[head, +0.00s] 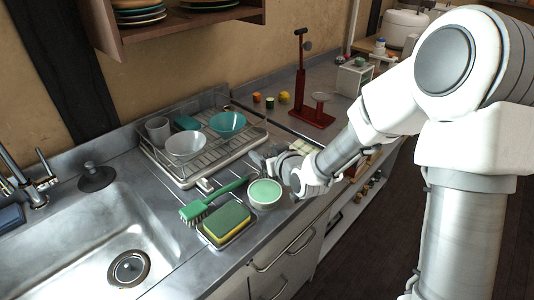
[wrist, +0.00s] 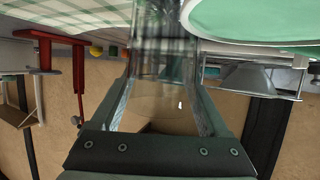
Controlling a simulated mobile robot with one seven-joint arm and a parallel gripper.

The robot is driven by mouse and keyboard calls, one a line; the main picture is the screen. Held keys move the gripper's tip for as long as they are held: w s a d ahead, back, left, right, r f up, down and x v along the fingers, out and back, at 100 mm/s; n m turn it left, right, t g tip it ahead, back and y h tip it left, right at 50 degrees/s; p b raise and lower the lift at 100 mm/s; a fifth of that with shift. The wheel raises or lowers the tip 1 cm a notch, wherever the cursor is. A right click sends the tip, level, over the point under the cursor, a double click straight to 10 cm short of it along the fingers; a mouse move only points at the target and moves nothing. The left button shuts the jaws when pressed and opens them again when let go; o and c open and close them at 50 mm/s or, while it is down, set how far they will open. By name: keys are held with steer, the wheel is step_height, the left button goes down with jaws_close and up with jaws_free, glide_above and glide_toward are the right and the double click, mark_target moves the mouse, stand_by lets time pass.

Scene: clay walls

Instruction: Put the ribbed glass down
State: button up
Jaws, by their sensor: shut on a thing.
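The ribbed glass (wrist: 163,60) is clear and see-through. It stands between the two fingers of my gripper (wrist: 160,88) in the wrist view, and the gripper is shut on it. In the head view my gripper (head: 281,168) is at the counter's front part, just behind the white bowl with a green inside (head: 265,193). The glass is hard to make out there, mostly hidden by the gripper. I cannot tell whether its base touches the counter. The bowl also shows close beside the glass in the wrist view (wrist: 255,22).
A green brush (head: 212,201) and a sponge (head: 227,222) lie left of the bowl. A dish rack (head: 205,168) stands behind. A checked cloth (wrist: 55,28) lies on the glass's other side. A red stand (head: 311,115) is farther back. The sink (head: 90,245) is at left.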

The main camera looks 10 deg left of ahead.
steer(key=shift+s+f, duration=0.1)
steer(key=shift+f, duration=0.35)
steer(key=shift+c, duration=0.8)
steer(key=o, duration=1.6)
steer(key=shift+d, duration=0.1)
steer(key=shift+c, duration=0.2)
steer(key=shift+r, duration=0.1)
steer(key=shift+r+p, duration=0.35)
steer(key=shift+s+d+r, duration=0.1)
steer(key=shift+r, duration=0.2)
steer(key=b+v, duration=0.1)
steer(key=v, duration=1)
steer(key=shift+s, duration=0.25)
